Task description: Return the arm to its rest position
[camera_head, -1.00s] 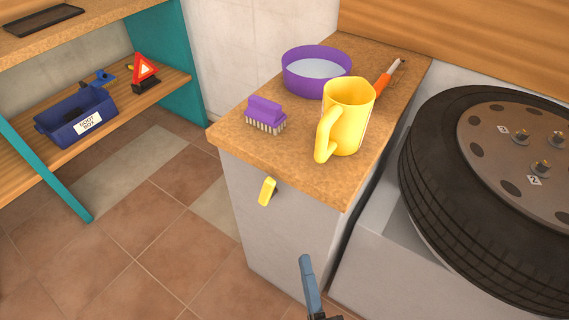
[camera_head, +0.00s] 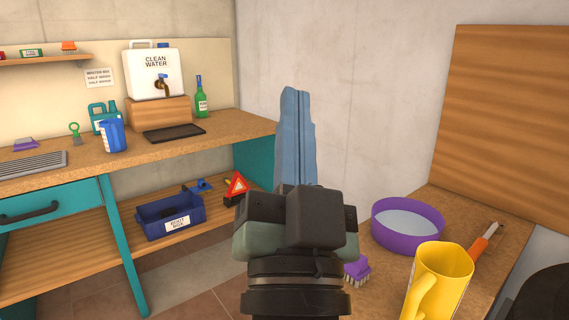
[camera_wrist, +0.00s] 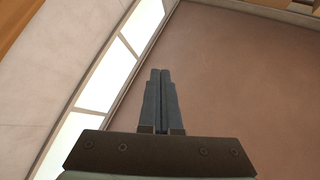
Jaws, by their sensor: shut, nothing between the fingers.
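My gripper (camera_head: 297,95) points upward in the middle of the head view, in front of the pale wall. Its blue-grey fingers lie together with nothing between them. In the wrist view my gripper (camera_wrist: 160,72) also shows its two fingers side by side and touching, with a plain brownish surface and bright panes beyond. The gripper is apart from everything around it. My wrist hides part of the counter and a purple brush (camera_head: 356,270).
At right, a cork-coloured counter holds a purple bowl (camera_head: 408,226), a yellow jug (camera_head: 440,282) and an orange-handled tool (camera_head: 486,243). A blue box (camera_head: 168,214) sits below.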

